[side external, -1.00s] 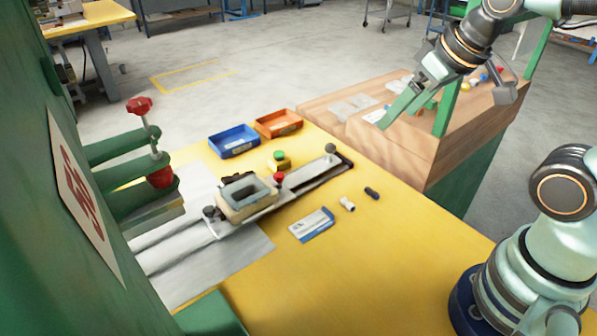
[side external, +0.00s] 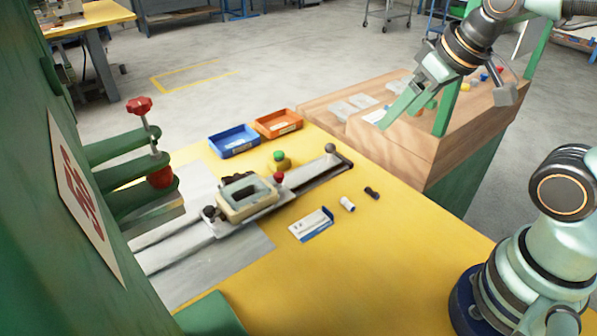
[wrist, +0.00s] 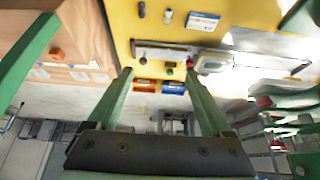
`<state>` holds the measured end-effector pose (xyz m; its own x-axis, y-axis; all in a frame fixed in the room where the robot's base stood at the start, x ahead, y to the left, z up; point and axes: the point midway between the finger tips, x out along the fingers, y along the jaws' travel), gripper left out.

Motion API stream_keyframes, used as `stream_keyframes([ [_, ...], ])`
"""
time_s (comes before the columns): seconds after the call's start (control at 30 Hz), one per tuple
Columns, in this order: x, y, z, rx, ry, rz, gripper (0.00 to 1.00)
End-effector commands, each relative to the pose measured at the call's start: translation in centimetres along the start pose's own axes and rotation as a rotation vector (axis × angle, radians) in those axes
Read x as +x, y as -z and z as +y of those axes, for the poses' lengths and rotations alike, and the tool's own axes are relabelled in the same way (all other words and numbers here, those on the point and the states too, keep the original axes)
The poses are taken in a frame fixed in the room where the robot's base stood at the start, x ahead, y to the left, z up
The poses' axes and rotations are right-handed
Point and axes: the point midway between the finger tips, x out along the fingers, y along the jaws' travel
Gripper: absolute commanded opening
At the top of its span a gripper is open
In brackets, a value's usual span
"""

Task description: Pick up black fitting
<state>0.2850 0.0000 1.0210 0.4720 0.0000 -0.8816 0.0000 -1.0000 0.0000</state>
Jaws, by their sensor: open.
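The black fitting (side external: 371,193) is a small dark cylinder lying on the yellow table, just right of a white fitting (side external: 347,204). In the wrist view the black fitting (wrist: 141,10) is near the top edge, beyond my fingers. My gripper (side external: 409,130) is open and empty, its two green fingers apart above the wooden bench. It is well to the upper right of the black fitting and touches nothing I can make out. The wrist view shows my gripper (wrist: 158,72) with a wide gap between its fingertips.
A white and blue card (side external: 311,225) lies left of the fittings. A slide fixture with a cream part (side external: 246,199), a green button box (side external: 279,161), a blue tray (side external: 233,141) and an orange tray (side external: 278,123) stand farther left. The wooden bench (side external: 405,148) adjoins the table. The table front is clear.

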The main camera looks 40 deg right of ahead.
Motion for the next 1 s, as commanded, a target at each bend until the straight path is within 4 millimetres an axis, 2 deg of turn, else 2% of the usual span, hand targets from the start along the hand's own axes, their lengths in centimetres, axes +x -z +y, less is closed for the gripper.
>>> stream_keyframes([
  [0.73, 0.1, 0.0, 0.0, -0.009, 0.000, -0.003, 0.85],
  [0.87, 0.8, 0.3, 0.3, -0.107, -0.003, -0.040, 0.85],
  [1.0, 2.6, 0.8, 1.2, -0.355, 0.008, -0.125, 0.85],
])
